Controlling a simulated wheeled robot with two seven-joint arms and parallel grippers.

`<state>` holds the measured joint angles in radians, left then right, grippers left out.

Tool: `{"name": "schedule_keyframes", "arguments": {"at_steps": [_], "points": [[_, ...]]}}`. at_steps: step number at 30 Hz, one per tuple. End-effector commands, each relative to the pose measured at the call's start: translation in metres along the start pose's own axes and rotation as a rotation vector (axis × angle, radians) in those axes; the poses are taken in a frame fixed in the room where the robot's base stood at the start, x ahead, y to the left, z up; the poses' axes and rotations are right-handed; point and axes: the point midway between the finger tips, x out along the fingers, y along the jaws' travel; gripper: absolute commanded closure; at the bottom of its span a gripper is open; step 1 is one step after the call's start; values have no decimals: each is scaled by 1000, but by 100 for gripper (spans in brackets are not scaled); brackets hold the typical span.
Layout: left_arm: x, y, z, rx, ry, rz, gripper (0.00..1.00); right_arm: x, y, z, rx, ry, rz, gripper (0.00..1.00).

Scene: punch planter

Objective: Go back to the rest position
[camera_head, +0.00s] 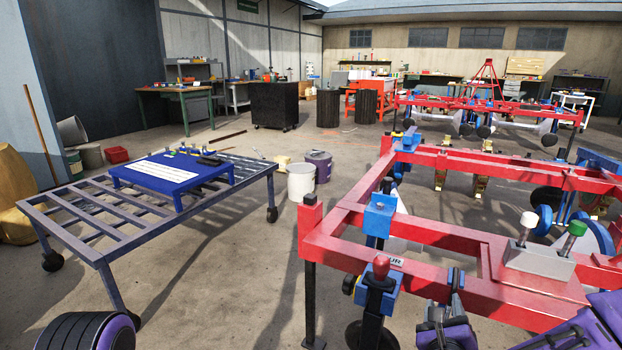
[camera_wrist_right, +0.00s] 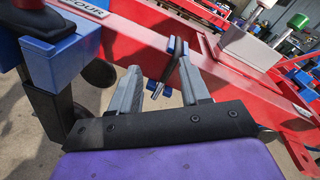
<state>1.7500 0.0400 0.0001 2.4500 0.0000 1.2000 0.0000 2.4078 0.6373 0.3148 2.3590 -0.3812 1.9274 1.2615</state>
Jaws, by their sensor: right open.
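My right gripper (camera_head: 447,288) is at the lower right of the head view, in front of the red planter frame (camera_head: 420,233). In the right wrist view, the right gripper's (camera_wrist_right: 159,75) two grey fingers stand apart with nothing held between them. A small blue and metal part (camera_wrist_right: 172,68) on the red beam shows behind the gap; whether a finger touches it I cannot tell. A blue bracket (camera_head: 385,295) with a red-topped black piece (camera_head: 381,267) stands just left of the gripper. My left gripper is not in view.
A grey box with a white knob (camera_head: 527,221) and a green knob (camera_head: 577,228) sits on the frame near my right arm. A slatted cart (camera_head: 105,240) carrying a blue stand (camera_head: 172,170) is at left.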

Motion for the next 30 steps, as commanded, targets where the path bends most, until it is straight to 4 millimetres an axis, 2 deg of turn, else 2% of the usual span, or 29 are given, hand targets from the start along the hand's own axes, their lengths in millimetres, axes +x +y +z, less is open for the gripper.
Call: {"name": "schedule_keyframes", "arguments": {"at_steps": [2,3,5,6,9,12,15,20,21,22,30], "points": [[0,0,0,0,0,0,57,-9,28,-27,-437,25,139,54],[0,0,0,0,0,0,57,-19,47,-51,-691,33,237,54],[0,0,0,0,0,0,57,-40,72,-98,-1066,29,409,54],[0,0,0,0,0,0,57,-56,84,-128,-1277,14,522,54],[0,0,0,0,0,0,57,-100,100,-196,-1676,-45,787,54],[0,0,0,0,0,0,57,-142,101,-249,-1926,-108,1010,54],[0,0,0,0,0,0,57,-180,92,-292,-2074,-146,1196,54],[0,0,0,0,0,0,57,-240,72,-347,-2204,-173,1421,54],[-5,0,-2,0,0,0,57,-254,68,-351,-2202,-178,1465,54],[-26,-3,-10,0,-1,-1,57,-250,57,-328,-2199,-174,1444,54],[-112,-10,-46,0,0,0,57,-255,7,-250,-2195,-172,1437,54]]}}
